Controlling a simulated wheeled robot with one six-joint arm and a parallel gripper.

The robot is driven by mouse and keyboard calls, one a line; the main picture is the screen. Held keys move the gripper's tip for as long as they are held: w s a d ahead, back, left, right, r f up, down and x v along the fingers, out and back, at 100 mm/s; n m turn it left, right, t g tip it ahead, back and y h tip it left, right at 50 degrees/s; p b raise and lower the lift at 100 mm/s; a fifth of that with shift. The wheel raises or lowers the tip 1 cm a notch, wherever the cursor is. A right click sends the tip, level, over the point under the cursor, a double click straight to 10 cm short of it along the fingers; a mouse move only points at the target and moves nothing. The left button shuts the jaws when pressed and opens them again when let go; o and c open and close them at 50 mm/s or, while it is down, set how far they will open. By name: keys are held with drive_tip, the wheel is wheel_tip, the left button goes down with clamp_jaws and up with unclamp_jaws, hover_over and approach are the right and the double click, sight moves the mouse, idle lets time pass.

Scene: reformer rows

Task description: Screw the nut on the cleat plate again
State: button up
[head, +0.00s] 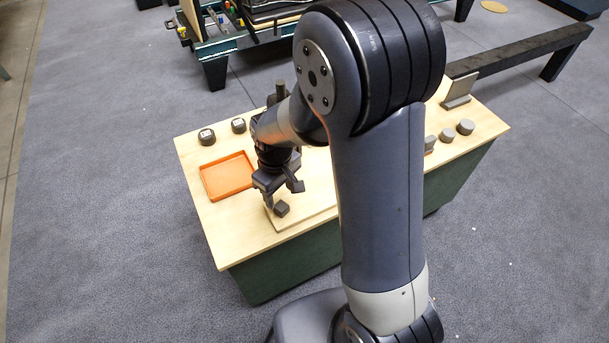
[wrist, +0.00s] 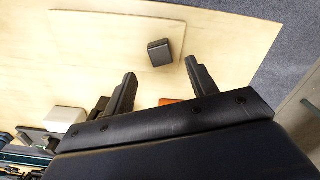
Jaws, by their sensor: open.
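A dark, block-like piece (head: 281,209), which looks like the nut, stands on a thin pale plate (head: 314,212) on the wooden bench, near its front edge. It also shows in the wrist view (wrist: 160,52), toward one edge of the pale plate (wrist: 95,38). I cannot tell for sure that this plate is the cleat plate. My gripper (head: 281,196) is open and empty, pointing down close above the nut. In the wrist view my gripper (wrist: 160,71) has its fingers wide apart, with the nut just beyond the gap. Any stud or thread under the nut is hidden.
An orange tray (head: 204,183) lies left of my gripper. Two dark round pieces (head: 206,137) stand behind it. A grey upright bracket (head: 457,92) and small grey round pieces (head: 466,127) are at the bench's right. My arm hides the bench middle. A dark beam (head: 520,50) stands behind.

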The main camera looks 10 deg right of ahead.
sight(281, 205)
wheel_tip(281, 205, down, 6)
drive_tip(key=shift+f+b, duration=0.1)
drive_tip(key=shift+b, duration=0.3)
drive_tip(key=c, duration=1)
drive_tip(key=m, duration=0.4)
drive_tip(key=shift+m, duration=0.4)
drive_tip(key=shift+c, duration=0.6)
drive_tip(key=m, duration=0.4)
drive_tip(key=m, duration=0.4)
drive_tip(key=shift+b, duration=0.4)
drive_tip(key=m, duration=0.5)
